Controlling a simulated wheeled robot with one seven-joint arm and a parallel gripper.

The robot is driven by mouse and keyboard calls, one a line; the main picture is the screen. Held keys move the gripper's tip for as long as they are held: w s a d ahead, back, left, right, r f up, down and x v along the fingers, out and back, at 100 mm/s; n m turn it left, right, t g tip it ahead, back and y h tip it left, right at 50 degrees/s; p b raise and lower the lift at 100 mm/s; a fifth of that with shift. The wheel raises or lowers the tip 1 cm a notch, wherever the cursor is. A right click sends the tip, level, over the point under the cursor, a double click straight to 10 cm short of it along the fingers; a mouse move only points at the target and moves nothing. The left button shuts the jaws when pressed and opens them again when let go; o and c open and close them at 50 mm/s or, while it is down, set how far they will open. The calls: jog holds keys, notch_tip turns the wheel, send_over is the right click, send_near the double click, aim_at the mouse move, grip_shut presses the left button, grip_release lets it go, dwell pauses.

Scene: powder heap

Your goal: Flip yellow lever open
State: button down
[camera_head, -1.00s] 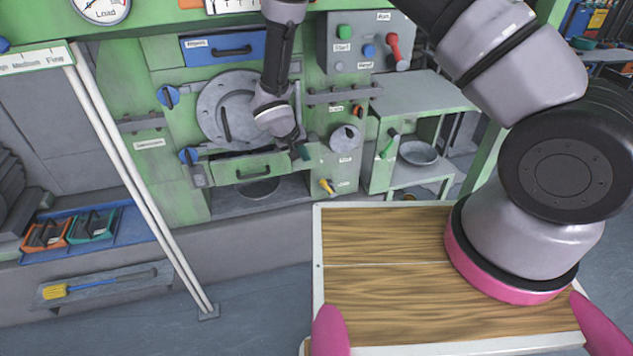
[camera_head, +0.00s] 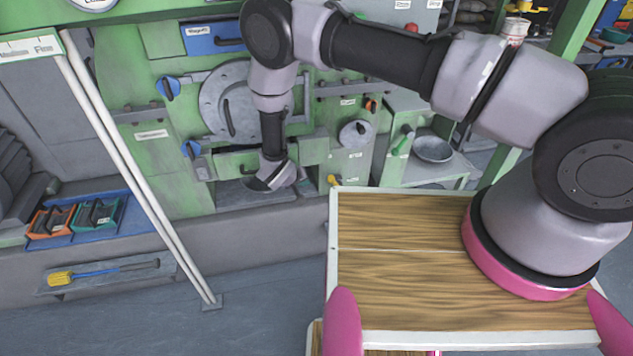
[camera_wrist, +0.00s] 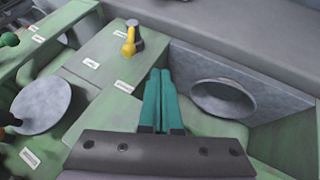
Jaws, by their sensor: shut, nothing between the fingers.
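The yellow lever (camera_wrist: 129,43) shows in the upper middle of the wrist view. It sits on a grey round pivot on the green panel, beside white labels. In the head view the lever (camera_head: 333,180) is small, low on the green machine, just right of my arm's end. My gripper (camera_wrist: 161,72) has teal fingers, closed together with nothing between them. In the wrist view the fingertips are below and right of the lever, apart from it. In the head view my wrist hides the fingers.
A grey recess with a round opening (camera_wrist: 222,97) lies right of my fingers in the wrist view. A round grey dial (camera_head: 355,134) is above the lever in the head view. A wooden-topped surface (camera_head: 400,225) is at front right. A green-handled lever (camera_head: 403,140) stands farther right.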

aim_at(335, 182)
jog(key=w+d+f, duration=0.6)
jog(key=w, duration=0.1)
jog(key=shift+w+f, duration=0.15)
jog(key=shift+f, duration=0.1)
